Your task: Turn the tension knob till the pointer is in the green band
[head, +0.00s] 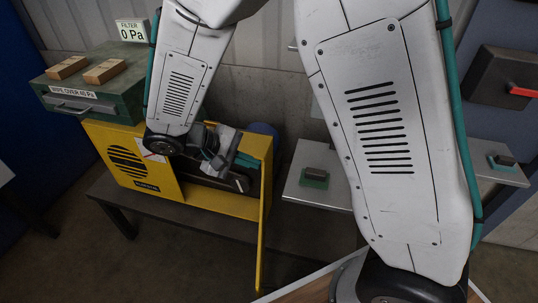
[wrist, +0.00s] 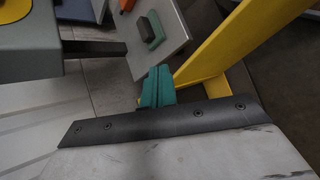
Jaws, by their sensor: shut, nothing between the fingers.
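In the wrist view my gripper (wrist: 156,84) shows as two teal fingers shut together with nothing between them. In the head view my arm reaches down to the open side of the yellow machine (head: 215,203), and my wrist blocks part of it. A white card or dial with a red line (head: 150,151) shows at the machine's front edge, partly behind my arm. It is too small to tell whether it is the gauge. I cannot make out the tension knob, the pointer or a green band in either view.
A yellow upright edge (wrist: 207,72) stands close to the fingers. A grey shelf (head: 318,192) with a green block (head: 314,174) is right of the machine. A green filter box (head: 112,105) with two wooden blocks sits on top. A dark bench (head: 190,222) carries the machine.

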